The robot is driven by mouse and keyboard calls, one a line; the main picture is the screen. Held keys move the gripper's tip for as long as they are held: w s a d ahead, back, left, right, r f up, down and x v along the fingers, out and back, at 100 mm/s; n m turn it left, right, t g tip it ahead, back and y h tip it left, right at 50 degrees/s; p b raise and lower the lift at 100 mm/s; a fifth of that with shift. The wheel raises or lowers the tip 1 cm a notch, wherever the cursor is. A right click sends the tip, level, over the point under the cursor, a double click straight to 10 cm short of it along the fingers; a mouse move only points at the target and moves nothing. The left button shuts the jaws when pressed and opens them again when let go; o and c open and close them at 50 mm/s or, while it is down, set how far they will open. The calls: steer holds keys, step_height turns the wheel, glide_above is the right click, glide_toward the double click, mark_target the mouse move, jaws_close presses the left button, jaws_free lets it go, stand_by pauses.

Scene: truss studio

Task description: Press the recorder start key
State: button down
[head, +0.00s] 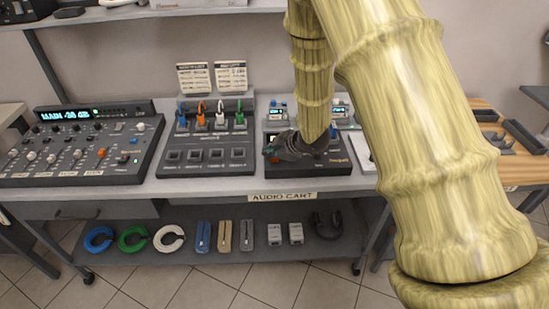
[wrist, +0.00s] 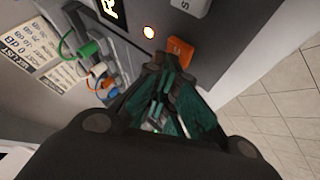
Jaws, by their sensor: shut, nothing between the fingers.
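The recorder (head: 308,171) is a dark box on the cart top, mostly hidden behind my gripper (head: 270,152) in the head view. My gripper (wrist: 165,70) is shut and empty. Its teal fingertips are right at the lower edge of the orange key; I cannot tell whether they touch it. A grey key (wrist: 190,5) with a letter shows at the top edge. The orange key's lettering is too small to read.
Left of the recorder stands a box with coloured plugs (head: 213,150), and farther left a mixer (head: 82,145). Label cards (head: 212,77) stand behind. A white item (head: 363,150) lies close on the right. Cables and tools fill the lower shelf (head: 210,257).

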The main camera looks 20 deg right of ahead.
mark_target(272, 159)
steer(key=shift+r, duration=0.15)
steer(key=shift+r+p, duration=0.65)
steer(key=shift+r, duration=0.1)
steer(key=shift+r+p, duration=2)
steer(key=shift+r, duration=0.4)
